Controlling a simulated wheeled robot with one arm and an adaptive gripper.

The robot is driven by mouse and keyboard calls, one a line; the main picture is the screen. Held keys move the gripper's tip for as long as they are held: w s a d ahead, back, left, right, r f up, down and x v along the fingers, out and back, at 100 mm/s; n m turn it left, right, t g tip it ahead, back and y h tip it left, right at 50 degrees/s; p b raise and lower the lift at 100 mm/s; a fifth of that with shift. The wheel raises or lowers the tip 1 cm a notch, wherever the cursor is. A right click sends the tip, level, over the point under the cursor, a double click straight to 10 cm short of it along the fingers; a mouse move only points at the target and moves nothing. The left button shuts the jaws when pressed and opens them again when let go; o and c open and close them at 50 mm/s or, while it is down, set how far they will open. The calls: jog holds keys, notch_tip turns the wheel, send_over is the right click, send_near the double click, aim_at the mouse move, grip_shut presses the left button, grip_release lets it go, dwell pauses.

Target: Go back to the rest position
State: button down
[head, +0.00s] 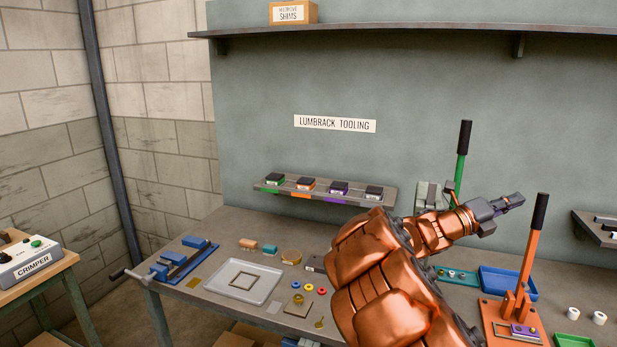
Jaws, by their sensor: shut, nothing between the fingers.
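My gripper (508,203) is at the end of my copper-coloured arm, raised above the workbench (225,312) and pointing right. It is shut and empty, in front of the wall, between a green-levered press (463,150) and an orange-levered press (532,250). It appears apart from both levers. My arm covers the middle right of the bench and part of the green press's base. Both levers stand nearly upright, with black grips.
A small shelf (350,196) holds several dark blocks with coloured labels. A grey tray (212,288), a blue vise (185,262) and small parts lie on the left bench. A blue tray (508,283) sits behind the orange press. A long shelf (400,29) runs above.

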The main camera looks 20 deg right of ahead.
jog(key=s+a+f+m+g+y, duration=0.1)
jog(key=s+a+f+m+y, duration=0.35)
jog(key=s+a+m, duration=0.35)
jog(key=s+a+f+m+g+y, duration=0.1)
jog(key=s+a+f+m+y, duration=0.35)
jog(key=s+a+m, duration=0.45)
jog(key=s+a+f+m+t+y, duration=0.1)
jog(key=s+a+f+m+y, duration=0.2)
jog(key=a, duration=0.7)
jog(key=s+a+f+m+t+y, duration=0.1)
jog(key=s+a+f+m+y, duration=0.2)
jog(key=a, duration=0.7)
jog(key=s+a+f+m+t+y, duration=0.1)
jog(key=s+a+f+m+y, duration=0.2)
jog(key=a, duration=0.7)
notch_tip(320, 180, down, 3)
jog(key=m+y, duration=0.2)
jog(key=m, duration=0.1)
jog(key=shift+s+a+y, duration=0.15)
jog(key=shift+s+y, duration=0.05)
jog(key=shift+y, duration=0.2)
jog(key=shift+m, duration=0.3)
